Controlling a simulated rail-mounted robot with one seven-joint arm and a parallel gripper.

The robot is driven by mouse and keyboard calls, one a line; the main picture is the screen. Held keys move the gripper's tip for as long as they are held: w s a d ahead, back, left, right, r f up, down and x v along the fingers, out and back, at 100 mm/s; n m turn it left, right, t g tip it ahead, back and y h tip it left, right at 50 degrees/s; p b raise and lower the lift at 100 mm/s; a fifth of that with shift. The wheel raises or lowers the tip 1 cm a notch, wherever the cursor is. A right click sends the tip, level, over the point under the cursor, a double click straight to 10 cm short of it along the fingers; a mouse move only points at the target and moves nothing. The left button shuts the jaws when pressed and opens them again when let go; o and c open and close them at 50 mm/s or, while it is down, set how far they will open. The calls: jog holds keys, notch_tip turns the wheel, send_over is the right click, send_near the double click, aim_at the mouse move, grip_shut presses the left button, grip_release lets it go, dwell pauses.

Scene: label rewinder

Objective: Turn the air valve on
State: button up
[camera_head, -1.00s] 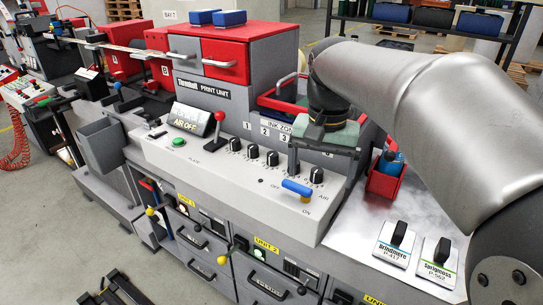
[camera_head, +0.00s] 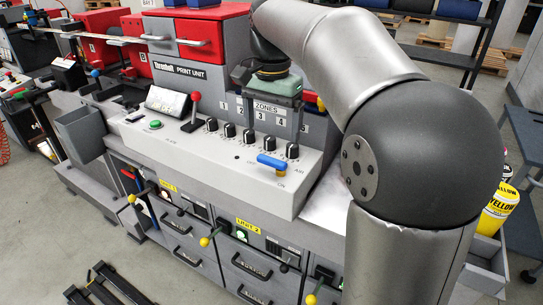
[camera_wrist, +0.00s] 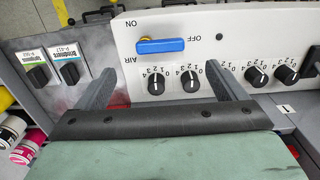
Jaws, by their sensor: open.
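The air valve is a blue bar handle (camera_head: 272,162) on the sloping white panel (camera_head: 190,150) of the print unit, with OFF, ON and AIR printed around it. In the wrist view the blue handle (camera_wrist: 160,45) lies crosswise. My gripper (camera_head: 272,112) is above and behind the knob row, apart from the handle. In the wrist view my gripper (camera_wrist: 163,82) is open and empty, fingers spread wide, with the handle beyond the fingertips. The small display (camera_head: 168,102) is too glary to read now.
A row of black knobs (camera_head: 228,131) runs beside the handle, and a red-topped lever (camera_head: 195,108) stands further left. Labelled black switches (camera_wrist: 70,72) sit on the metal surface. Yellow-tipped levers (camera_head: 207,240) stick out below the panel. A yellow container (camera_head: 498,208) is at right.

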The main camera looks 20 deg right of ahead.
aim_at(272, 159)
notch_tip(272, 159, down, 8)
jog(key=shift+f, duration=0.1)
jog(key=shift+c, duration=0.3)
jog(key=c, duration=0.9)
